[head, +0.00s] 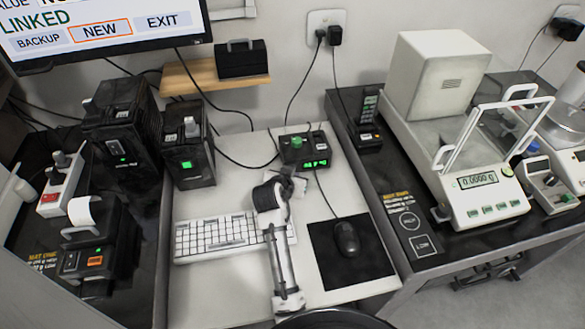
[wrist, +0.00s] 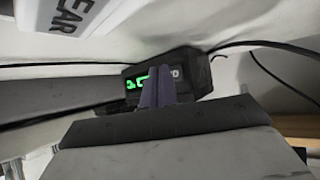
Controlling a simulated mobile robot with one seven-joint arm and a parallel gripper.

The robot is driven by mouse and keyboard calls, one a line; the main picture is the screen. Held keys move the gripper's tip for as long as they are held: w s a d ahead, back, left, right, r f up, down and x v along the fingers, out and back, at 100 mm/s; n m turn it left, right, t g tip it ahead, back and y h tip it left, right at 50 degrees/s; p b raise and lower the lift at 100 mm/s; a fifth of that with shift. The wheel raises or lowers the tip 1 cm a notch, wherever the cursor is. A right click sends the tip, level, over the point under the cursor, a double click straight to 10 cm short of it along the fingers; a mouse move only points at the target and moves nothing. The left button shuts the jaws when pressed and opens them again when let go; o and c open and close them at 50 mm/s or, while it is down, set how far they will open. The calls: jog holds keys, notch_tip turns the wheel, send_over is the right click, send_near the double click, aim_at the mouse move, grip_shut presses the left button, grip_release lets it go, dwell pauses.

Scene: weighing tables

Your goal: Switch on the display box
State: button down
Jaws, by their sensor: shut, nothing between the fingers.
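The display box (head: 318,148) is a small black box at the back of the white middle table, with a green knob on top at its left. Green characters are lit on its front, and they also show on the display box in the wrist view (wrist: 187,58). My gripper (head: 289,171) is shut and empty, just in front of the box's left side. In the wrist view my gripper's fingers (wrist: 158,80) cover part of the box's front. I cannot tell whether they touch it.
A white keyboard (head: 215,238) lies left of my arm, and a mouse (head: 346,238) on a black mat lies to the right. A black box with a green light (head: 188,160) stands left. The balance (head: 470,190) stands on the right table. Cables run behind the display box.

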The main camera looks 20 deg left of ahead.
jog(key=shift+s+d+p, duration=0.25)
jog(key=shift+s+d, duration=0.3)
jog(key=shift+s, duration=0.3)
jog(key=shift+s+d+p, duration=0.25)
jog(key=shift+s+d, duration=0.35)
jog(key=shift+s, duration=0.2)
jog(key=shift+s+d+p, duration=0.25)
jog(key=shift+s+d, duration=0.3)
jog(key=shift+s, duration=0.3)
